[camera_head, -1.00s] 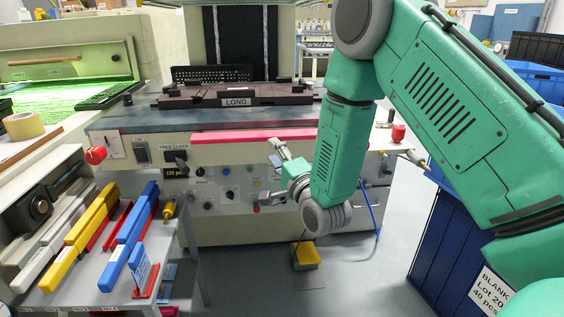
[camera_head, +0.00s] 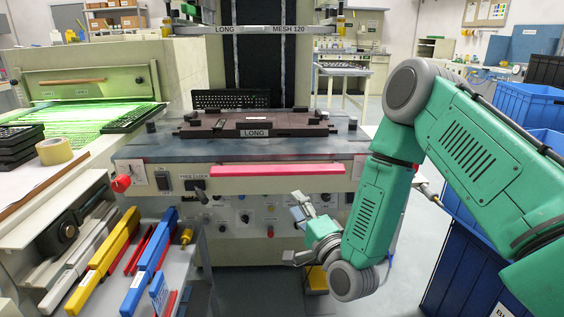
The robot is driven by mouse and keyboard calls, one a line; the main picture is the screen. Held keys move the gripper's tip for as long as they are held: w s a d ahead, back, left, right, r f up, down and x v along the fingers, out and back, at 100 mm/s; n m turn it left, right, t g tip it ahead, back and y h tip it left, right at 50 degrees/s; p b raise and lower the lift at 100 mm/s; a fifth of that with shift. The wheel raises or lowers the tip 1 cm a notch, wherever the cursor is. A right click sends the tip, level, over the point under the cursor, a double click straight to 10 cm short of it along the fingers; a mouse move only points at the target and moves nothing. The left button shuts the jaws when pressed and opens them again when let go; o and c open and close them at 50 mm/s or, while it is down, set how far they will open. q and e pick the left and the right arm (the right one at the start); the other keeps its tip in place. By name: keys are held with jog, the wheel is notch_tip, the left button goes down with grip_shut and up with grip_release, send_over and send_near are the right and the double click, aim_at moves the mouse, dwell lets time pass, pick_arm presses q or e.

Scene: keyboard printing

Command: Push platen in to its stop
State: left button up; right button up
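The platen (camera_head: 218,124) is a dark brown flat plate with a "LONG" label on its front edge. It lies on the blue-grey top of the printing machine (camera_head: 150,149), with a dark keyboard-like panel (camera_head: 230,99) behind it. A long red bar (camera_head: 277,170) runs along the machine's front below the platen. My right gripper (camera_head: 293,231) is open and empty, in front of the control panel, below the red bar and apart from the platen. My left gripper is not in view. How far the platen is from any stop cannot be told.
A lever labelled "FREE / LOCK" (camera_head: 198,190) and a red knob (camera_head: 121,183) are on the machine's front left. A cart (camera_head: 190,262) with blue, yellow and red tools stands at lower left. Blue bins (camera_head: 462,262) stand at right.

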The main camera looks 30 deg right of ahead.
aim_at(282, 175)
jog(key=shift+h, duration=0.4)
jog(key=x, duration=0.8)
jog(key=r+x, duration=0.1)
jog(key=x, duration=0.4)
jog(key=shift+d+b, duration=0.3)
jog(key=shift+d, duration=0.05)
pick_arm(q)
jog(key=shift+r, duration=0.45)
pick_arm(e)
grip_shut()
